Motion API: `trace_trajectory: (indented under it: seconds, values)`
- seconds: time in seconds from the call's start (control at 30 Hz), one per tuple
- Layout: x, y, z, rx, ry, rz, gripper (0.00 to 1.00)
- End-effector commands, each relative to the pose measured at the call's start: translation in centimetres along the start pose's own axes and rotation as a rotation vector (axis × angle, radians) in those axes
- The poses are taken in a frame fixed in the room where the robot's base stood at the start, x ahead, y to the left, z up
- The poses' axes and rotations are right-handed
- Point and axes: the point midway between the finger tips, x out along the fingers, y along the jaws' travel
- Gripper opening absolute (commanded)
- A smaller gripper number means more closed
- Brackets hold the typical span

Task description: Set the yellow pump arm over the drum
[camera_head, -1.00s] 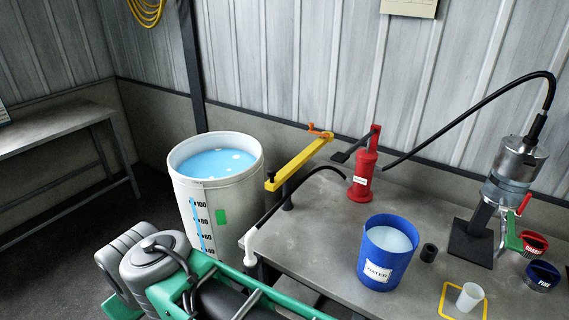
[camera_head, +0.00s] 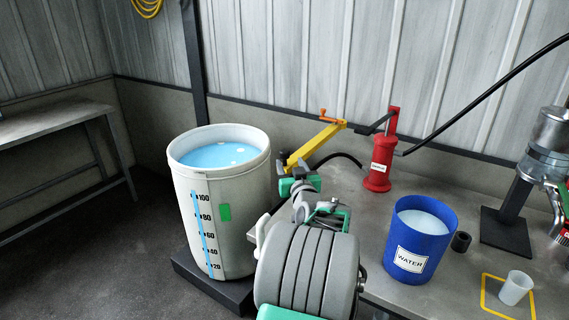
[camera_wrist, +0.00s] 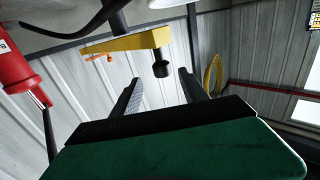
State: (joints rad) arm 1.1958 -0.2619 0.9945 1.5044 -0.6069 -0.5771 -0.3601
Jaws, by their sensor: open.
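The yellow pump arm (camera_head: 314,144) slants from its pivot at the back of the bench toward the drum, its near end close to the drum's right rim. The white drum (camera_head: 225,215) holds blue liquid and stands left of the bench. In the wrist view the yellow arm (camera_wrist: 128,42) has an orange handle at one end and a dark knob (camera_wrist: 161,68) at the other. My gripper (camera_wrist: 158,85) is open, its two fingers pointing toward the arm, with the dark knob beyond and between them. In the head view my wrist partly hides the arm's near end.
A red pump (camera_head: 378,165) with a black hose stands behind on the bench (camera_head: 350,212). A blue WATER bucket (camera_head: 419,238), a small dark cylinder (camera_head: 460,241) and a clear cup (camera_head: 516,288) are to the right. A grey side bench (camera_head: 55,130) stands at left.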

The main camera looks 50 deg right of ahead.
Motion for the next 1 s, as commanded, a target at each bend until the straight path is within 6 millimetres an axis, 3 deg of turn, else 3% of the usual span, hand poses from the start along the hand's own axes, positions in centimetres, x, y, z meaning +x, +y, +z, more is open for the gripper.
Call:
trace_trajectory:
  seconds: [0.2, 0.4, 0.67, 1.0]
  values:
    - [4.2, -0.4, -0.3, 0.001, -0.003, -0.006, 0.52]
    - [6.7, -0.3, -0.2, 0.001, -0.003, -0.004, 0.52]
    - [7.0, -0.3, -0.2, 0.0, -0.003, -0.004, 0.52]
    - [7.0, -0.4, -0.2, 0.0, -0.003, -0.004, 0.25]
